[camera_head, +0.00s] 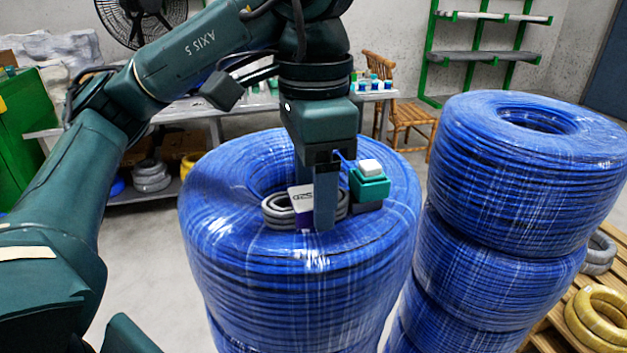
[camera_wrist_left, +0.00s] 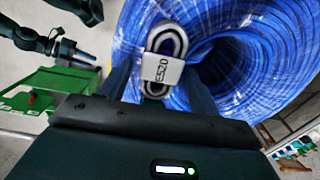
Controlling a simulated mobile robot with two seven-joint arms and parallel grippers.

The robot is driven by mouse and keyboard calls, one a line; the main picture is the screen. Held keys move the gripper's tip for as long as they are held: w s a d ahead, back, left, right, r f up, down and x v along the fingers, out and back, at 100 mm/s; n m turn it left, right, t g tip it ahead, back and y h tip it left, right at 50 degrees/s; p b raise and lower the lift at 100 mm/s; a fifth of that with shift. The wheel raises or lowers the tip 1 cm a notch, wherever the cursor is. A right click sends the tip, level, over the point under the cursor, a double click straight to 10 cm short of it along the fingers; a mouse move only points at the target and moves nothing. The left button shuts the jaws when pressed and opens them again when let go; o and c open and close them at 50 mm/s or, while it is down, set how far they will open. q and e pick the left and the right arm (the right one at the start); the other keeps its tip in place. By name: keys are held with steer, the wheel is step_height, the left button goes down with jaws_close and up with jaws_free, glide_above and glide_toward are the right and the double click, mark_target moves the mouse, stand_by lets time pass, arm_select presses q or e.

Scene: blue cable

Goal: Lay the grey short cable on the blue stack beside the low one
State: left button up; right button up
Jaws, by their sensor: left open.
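The grey short cable (camera_head: 279,211), a small coil with a white and purple label, lies on top of the centre blue stack (camera_head: 290,290), at the near side of its hole. In the left wrist view the cable (camera_wrist_left: 163,44) shows between the two fingers, over the blue coil (camera_wrist_left: 260,65). My left gripper (camera_head: 314,222) is open and low over the cable, a finger partly hiding it in the head view; contact cannot be told. A second blue stack (camera_head: 500,190) stands to the right, its top higher in the picture. My right gripper is absent from the head view; a dark arm-like part shows upper left in the wrist view.
A teal block with a white top (camera_head: 370,180) shows beside my left gripper. Behind are a table with bottles (camera_head: 375,85), a wooden chair (camera_head: 405,115) and a green rack (camera_head: 480,50). Yellow coils (camera_head: 600,318) lie on a pallet at right. A narrow gap separates the blue stacks.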

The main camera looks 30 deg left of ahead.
arm_select(q)
step_height(320, 180, up, 12)
steer(key=p, duration=0.5)
arm_select(e)
steer(key=shift+a+r+n+g, duration=0.15)
steer(key=shift+r+n+g, duration=0.25)
steer(key=shift+r, duration=0.5)
